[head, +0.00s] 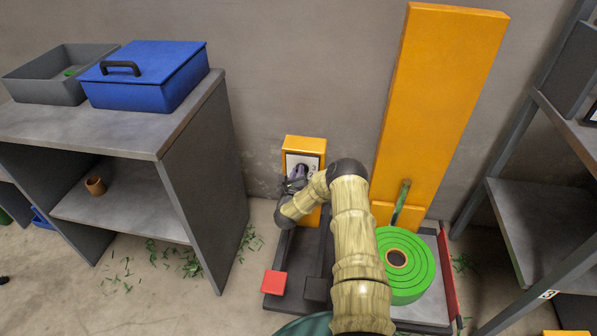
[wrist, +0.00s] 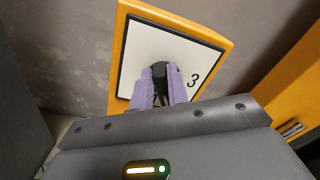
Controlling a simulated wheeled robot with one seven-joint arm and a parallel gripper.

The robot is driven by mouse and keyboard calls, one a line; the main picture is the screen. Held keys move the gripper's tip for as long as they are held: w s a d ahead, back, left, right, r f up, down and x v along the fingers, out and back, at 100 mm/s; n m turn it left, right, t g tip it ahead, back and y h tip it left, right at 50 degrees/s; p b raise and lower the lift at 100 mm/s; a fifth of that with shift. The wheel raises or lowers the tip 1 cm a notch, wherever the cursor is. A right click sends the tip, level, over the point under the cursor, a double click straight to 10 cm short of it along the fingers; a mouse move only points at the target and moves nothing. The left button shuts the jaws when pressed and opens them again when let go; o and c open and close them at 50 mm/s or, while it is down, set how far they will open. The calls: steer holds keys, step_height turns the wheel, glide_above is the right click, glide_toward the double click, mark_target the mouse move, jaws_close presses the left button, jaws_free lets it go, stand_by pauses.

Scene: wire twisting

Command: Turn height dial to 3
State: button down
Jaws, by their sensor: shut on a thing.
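The height dial is a dark knob (wrist: 172,78) on a white plate (wrist: 150,50) set in an orange panel (wrist: 222,42). A number 3 is printed on the plate to the right of the knob in the wrist view. My gripper (wrist: 165,82) has purple fingers shut on the knob, one on each side. The fingers hide much of the knob, and I cannot tell where its pointer stands. In the head view my gripper (head: 297,178) is at the orange dial box (head: 305,143), and my arm partly covers it.
A green roll (head: 412,270) sits on the machine base beside a tall orange column (head: 440,100). A red block (head: 274,282) is at the front left. A grey shelf unit (head: 205,180) with a blue box (head: 150,75) stands left; another rack (head: 535,200) stands right.

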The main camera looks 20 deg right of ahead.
steer(key=shift+w+a+f+n+p, duration=0.15)
steer(key=shift+f+n+p, duration=0.25)
steer(key=shift+n, duration=1.9)
steer(key=shift+a+f+n+p, duration=0.1)
steer(key=shift+f+n+p, duration=0.3)
steer(key=shift+n, duration=1.9)
steer(key=shift+w+a+f+n+p, duration=0.15)
steer(key=shift+f+n+p, duration=0.2)
steer(key=shift+n, duration=1.95)
steer(key=c, duration=1.4)
jaws_free()
steer(key=shift+o, duration=0.2)
steer(key=shift+r, duration=0.1)
steer(key=shift+s, duration=0.15)
